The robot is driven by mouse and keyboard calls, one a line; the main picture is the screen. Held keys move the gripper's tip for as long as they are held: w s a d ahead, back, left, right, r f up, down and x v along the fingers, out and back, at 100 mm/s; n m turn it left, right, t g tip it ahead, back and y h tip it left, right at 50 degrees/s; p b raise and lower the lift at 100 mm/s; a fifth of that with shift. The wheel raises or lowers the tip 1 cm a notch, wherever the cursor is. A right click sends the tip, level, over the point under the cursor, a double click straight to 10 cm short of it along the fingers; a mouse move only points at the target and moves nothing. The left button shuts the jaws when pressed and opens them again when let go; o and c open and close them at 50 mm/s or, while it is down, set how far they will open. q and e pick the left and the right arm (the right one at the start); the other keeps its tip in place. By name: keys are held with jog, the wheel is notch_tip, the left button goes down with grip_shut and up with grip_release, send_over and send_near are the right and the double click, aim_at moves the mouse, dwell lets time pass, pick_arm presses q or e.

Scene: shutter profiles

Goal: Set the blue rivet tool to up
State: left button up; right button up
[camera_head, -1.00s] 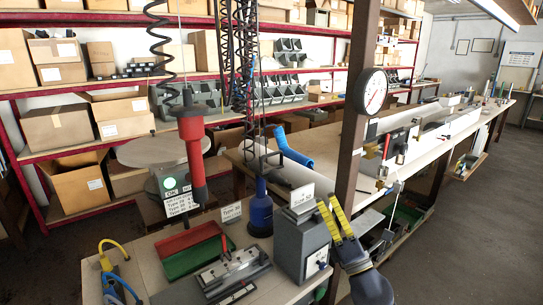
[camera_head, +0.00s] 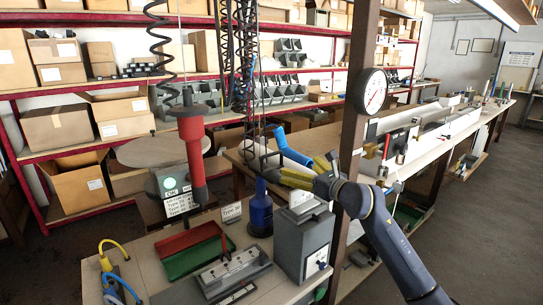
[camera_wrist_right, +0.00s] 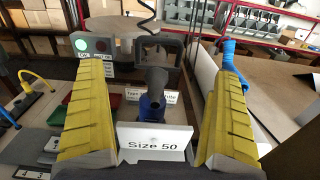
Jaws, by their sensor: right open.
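The blue rivet tool (camera_head: 259,212) stands upright on the near bench, with a dark handle frame above its blue body and a coiled black hose running up from it. In the right wrist view the rivet tool (camera_wrist_right: 157,82) is seen between the fingers, beyond the "Size 50" sign. My right gripper (camera_head: 303,172) is open and empty, with its yellow fingers pointing left toward the rivet tool's upper part, above the grey box. The fingers also frame the right wrist view (camera_wrist_right: 158,80). My left gripper is out of view.
The grey box (camera_head: 303,243) with the "Size 50" sign (camera_wrist_right: 152,143) stands under my right gripper. A red rivet tool (camera_head: 192,145) hangs to the left. A dark post (camera_head: 355,110) with a dial gauge stands close to my right arm. Red and green trays (camera_head: 190,250) lie on the bench.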

aim_at(272, 155)
jog(key=x, duration=1.4)
jog(key=shift+w+a, duration=0.25)
jog(key=shift+a, duration=0.1)
jog(key=c, duration=1.3)
jog(key=shift+a+r, duration=0.1)
